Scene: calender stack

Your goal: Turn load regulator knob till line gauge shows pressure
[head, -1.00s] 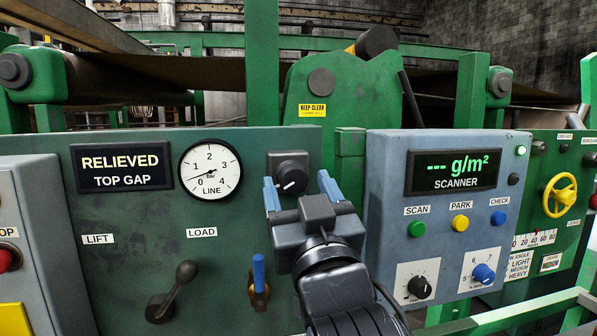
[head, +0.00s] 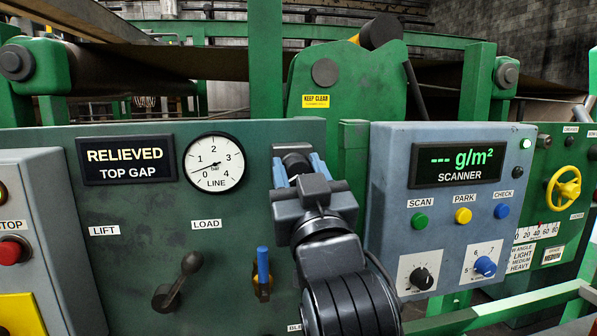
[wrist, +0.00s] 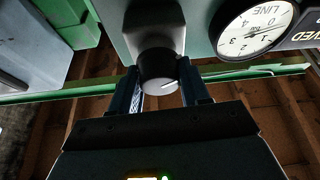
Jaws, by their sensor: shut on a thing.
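The load regulator knob (head: 296,161) is a black round knob on a dark square mount on the green panel. My gripper (head: 299,172) has its blue fingers on either side of it and is shut on it. In the wrist view the knob (wrist: 157,66) sits between the fingertips (wrist: 160,84), its white pointer line slanting to the right. The line gauge (head: 212,162) is a round white dial left of the knob; its needle points left and slightly down, between 0 and 1. The gauge also shows upside down in the wrist view (wrist: 252,27).
A "RELIEVED / TOP GAP" display (head: 125,159) is left of the gauge. Below are a black lever (head: 179,281) and a blue-handled valve (head: 263,267). The blue-grey scanner box (head: 390,215) stands close on the right of my arm. A green rail (head: 500,310) crosses the lower right.

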